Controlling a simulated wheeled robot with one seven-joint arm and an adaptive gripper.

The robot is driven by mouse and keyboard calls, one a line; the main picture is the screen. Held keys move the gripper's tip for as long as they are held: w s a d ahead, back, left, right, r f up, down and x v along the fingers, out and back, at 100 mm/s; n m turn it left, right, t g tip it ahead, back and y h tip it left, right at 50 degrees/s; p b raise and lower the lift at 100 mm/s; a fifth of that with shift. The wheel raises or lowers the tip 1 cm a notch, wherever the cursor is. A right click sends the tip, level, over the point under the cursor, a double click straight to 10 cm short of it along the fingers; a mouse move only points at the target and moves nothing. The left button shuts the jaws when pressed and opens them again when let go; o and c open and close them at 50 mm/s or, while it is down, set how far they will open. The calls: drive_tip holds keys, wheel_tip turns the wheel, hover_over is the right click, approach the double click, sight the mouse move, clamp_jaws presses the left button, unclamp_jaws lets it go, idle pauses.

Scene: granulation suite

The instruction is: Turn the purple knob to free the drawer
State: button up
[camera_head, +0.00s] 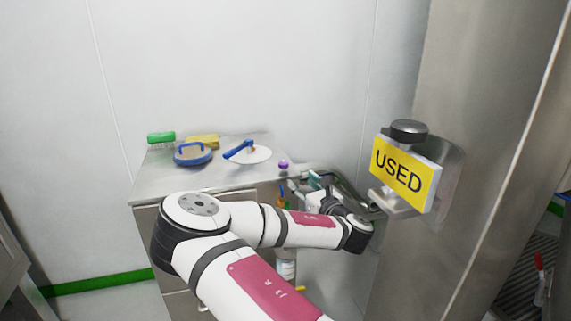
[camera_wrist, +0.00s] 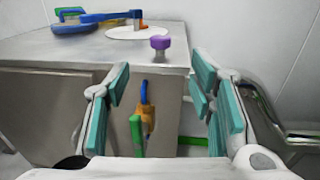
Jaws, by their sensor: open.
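The purple knob (camera_wrist: 160,43) stands at the front right corner of the steel cabinet top in the wrist view. It is small in the head view (camera_head: 283,165), beyond my arm. My gripper (camera_wrist: 160,76) is open, with teal-padded fingers spread to either side below the knob. Nothing is between the fingers, and the knob is apart from them. In the head view my gripper (camera_head: 318,184) is partly hidden by my own wrist. The cabinet's drawer front (camera_wrist: 45,108) shows behind the left finger and looks closed.
On the cabinet top (camera_head: 165,180) are a blue round-based tool (camera_head: 193,154), a green brush (camera_head: 161,137), a yellow block (camera_head: 203,141) and a white disc (camera_head: 255,155) with a blue-handled tool. Orange and blue items (camera_wrist: 147,108) hang beside the cabinet front. A "USED" sign (camera_head: 403,173) juts from the column.

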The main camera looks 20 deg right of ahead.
sight(286, 166)
drive_tip(key=w, duration=0.4)
drive_tip(key=w+a+b, duration=0.1)
drive_tip(key=w, duration=0.3)
drive_tip(key=w+b, duration=0.1)
drive_tip(key=w, duration=0.3)
drive_tip(key=shift+w+a, duration=0.2)
drive_tip(key=shift+w, duration=0.15)
drive_tip(key=c, duration=1.2)
